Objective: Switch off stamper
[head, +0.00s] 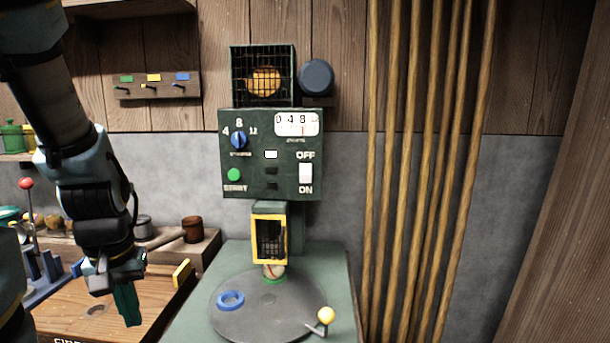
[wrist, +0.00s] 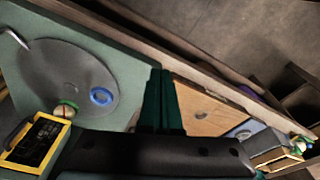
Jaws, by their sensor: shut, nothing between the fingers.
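A green button (head: 234,174) and a blue dial (head: 238,140) are on the panel's left side. My gripper (head: 130,315) hangs to the left of the stamper, pointing down over the wooden bench, well apart from the panel. Its green fingers (wrist: 162,100) are shut and empty in the wrist view.
Wooden poles (head: 425,150) stand right of the panel. A red-knobbed lever (head: 26,183) is at left. Space before the panel is clear.

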